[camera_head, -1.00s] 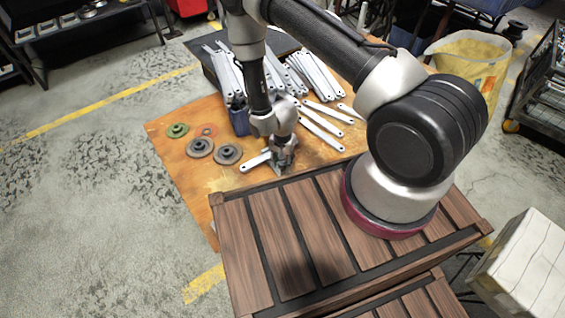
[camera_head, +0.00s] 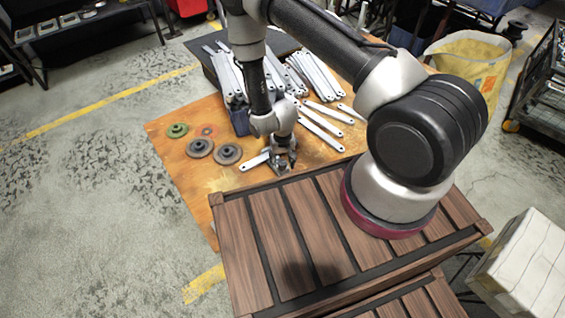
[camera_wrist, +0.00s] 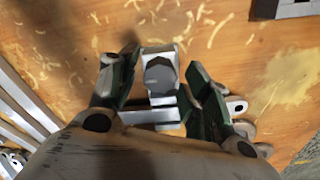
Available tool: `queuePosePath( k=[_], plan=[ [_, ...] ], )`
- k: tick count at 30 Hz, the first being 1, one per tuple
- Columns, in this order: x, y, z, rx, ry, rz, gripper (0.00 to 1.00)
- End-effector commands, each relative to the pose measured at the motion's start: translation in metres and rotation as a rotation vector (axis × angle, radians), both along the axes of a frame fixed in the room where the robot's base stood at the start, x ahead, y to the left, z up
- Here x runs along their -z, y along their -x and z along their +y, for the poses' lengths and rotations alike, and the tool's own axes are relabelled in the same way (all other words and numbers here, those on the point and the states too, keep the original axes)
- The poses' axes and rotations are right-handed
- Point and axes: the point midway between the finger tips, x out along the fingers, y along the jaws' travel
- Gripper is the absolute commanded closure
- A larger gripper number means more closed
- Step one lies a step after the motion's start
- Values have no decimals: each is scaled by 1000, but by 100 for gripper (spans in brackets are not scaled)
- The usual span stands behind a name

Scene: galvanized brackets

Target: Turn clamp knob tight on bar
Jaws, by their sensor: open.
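A small clamp with a dark six-sided knob (camera_wrist: 159,76) on a silvery body shows in the middle of the wrist view. The light metal bar (camera_wrist: 138,117) runs across just below the knob there. In the head view the bar's free end (camera_head: 253,163) sticks out to the left of my gripper (camera_head: 283,164) near the table's front edge. In the wrist view my gripper (camera_wrist: 157,72) is open, its two green-lined fingers on either side of the knob, with a gap visible at least on the right. I cannot tell how tight the knob is.
A dark wooden slatted surface (camera_head: 285,245) stands in front.

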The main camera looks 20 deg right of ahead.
Motion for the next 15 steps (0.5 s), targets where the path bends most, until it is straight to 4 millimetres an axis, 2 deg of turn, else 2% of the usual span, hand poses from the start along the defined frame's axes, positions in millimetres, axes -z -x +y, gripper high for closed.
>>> queuePosePath(
  k=[15],
  plan=[
    [0,0,0,-749,0,0,51]
  ],
)
